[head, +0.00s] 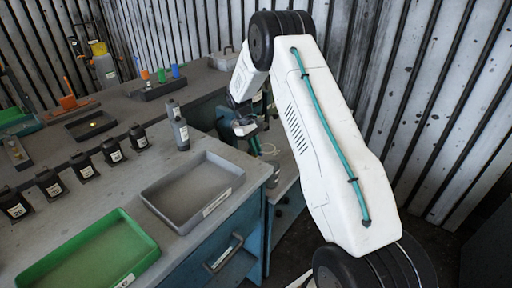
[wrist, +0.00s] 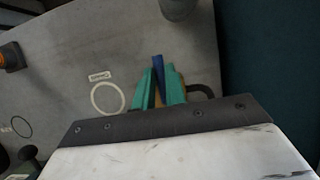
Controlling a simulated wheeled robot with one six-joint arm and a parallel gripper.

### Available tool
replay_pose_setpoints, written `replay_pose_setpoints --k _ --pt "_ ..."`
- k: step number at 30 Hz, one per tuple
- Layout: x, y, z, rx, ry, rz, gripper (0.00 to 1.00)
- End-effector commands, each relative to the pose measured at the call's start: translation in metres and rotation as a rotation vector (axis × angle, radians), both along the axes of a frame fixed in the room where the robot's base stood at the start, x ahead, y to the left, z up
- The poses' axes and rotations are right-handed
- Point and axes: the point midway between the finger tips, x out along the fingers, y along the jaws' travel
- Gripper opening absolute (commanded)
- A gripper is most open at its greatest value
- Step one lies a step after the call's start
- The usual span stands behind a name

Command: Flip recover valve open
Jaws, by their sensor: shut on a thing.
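In the wrist view, my gripper (wrist: 160,78) has two green fingers close together. They are shut on a narrow blue piece (wrist: 157,63), perhaps the valve's lever, whose far end sticks out between the fingertips. A tan strip shows lower down between the fingers. I cannot tell which way the valve is set; its body is not clearly visible. In the head view, my gripper (head: 246,126) is low over the grey bench beyond the blue cabinet's corner, partly dark and hard to make out.
A white ring mark (wrist: 108,98) with a small label lies left of the fingers. A grey round post (wrist: 178,8) stands just beyond them. In the head view, a grey tray (head: 165,209), a green tray (head: 60,268) and a grey bottle (head: 178,128) occupy the near bench.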

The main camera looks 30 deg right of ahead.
Motion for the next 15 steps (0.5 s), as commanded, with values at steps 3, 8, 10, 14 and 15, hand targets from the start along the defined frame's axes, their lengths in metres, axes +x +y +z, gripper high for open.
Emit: replay_pose_setpoints --k 3,8,10,14,15 --pt "0.0016 0.0011 0.0008 0.0 -0.005 -0.006 0.0" --pt "0.0016 0.0013 0.0007 0.0 -0.005 -0.006 0.0" --pt "0.0017 0.0013 0.0008 0.001 -0.005 -0.005 0.0" --pt "0.0016 0.0013 0.0008 0.001 -0.005 -0.005 0.29" --pt "0.0014 0.0011 0.0008 0.0 -0.004 -0.005 0.34"
